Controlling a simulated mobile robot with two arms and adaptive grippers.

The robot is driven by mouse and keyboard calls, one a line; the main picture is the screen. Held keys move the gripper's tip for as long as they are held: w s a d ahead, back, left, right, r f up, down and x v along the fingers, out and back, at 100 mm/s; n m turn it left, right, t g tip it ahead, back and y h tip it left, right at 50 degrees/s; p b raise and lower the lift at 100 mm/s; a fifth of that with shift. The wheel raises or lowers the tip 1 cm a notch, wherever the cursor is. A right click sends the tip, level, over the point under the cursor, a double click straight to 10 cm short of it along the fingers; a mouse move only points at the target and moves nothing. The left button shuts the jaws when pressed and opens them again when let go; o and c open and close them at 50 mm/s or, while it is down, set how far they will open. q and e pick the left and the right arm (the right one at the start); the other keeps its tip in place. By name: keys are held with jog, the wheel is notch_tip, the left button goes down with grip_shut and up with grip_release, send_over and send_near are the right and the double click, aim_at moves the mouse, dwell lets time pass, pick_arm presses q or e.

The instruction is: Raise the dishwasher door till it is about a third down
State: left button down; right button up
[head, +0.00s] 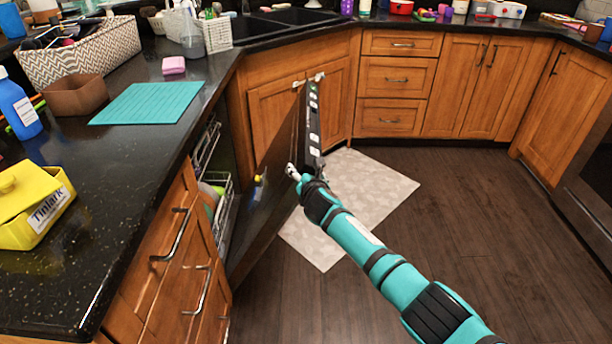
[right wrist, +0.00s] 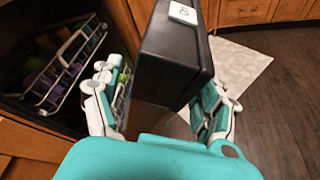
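The dishwasher door (head: 275,205) stands partly open and slanted, rising out from the dishwasher under the left counter. Its black top edge, with a row of light markings (head: 314,105), shows in the head view. The door's dark end also fills the middle of the right wrist view (right wrist: 175,65). My right gripper (head: 296,174) is at the door's edge. In the right wrist view its teal and white fingers (right wrist: 165,108) are spread wide, one on each side of the door. Whether both touch it I cannot tell. My left gripper is not in view.
Dish racks (head: 222,205) with dishes show inside the open dishwasher, also in the right wrist view (right wrist: 65,70). The corner cabinets (head: 275,112) stand close behind the door. A light mat (head: 365,195) lies on the dark floor, which is clear to the right.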

jog(key=shift+d, duration=0.1)
jog(key=shift+s+d+r, duration=0.1)
jog(key=shift+s, duration=0.3)
jog(key=v, duration=1.1)
